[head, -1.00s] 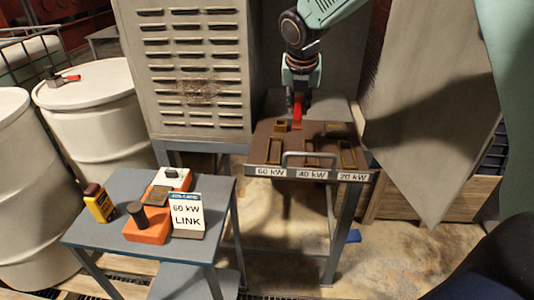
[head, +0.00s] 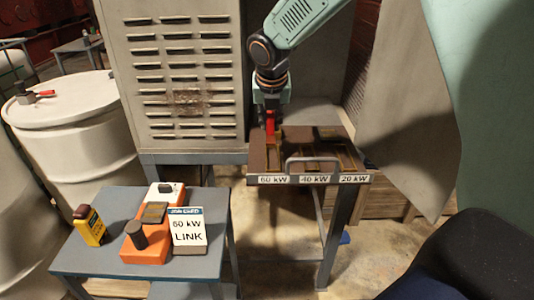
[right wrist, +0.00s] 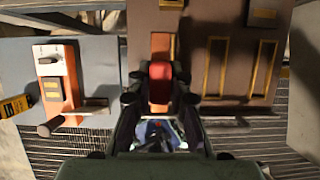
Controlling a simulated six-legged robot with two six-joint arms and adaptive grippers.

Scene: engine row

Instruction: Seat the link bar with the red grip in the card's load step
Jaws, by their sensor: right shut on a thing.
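My right gripper (head: 270,112) is shut on the red grip (head: 270,124) of the link bar, over the left part of the brown slotted board (head: 254,164). In the right wrist view the red grip (right wrist: 160,73) sits between my fingers, with an orange-copper strip along the 60 kW column. I cannot tell whether the bar is in the slot or just above it. The 60 kW label (head: 273,180) is in line below the grip. The card (head: 188,232) reads "60 kW LINK". My left gripper is not in view.
The 40 kW slot (right wrist: 217,66) and 20 kW slot (right wrist: 262,68) look empty. A metal handle (head: 310,160) stands at the board's front. A louvred cabinet (head: 172,75) rises behind.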

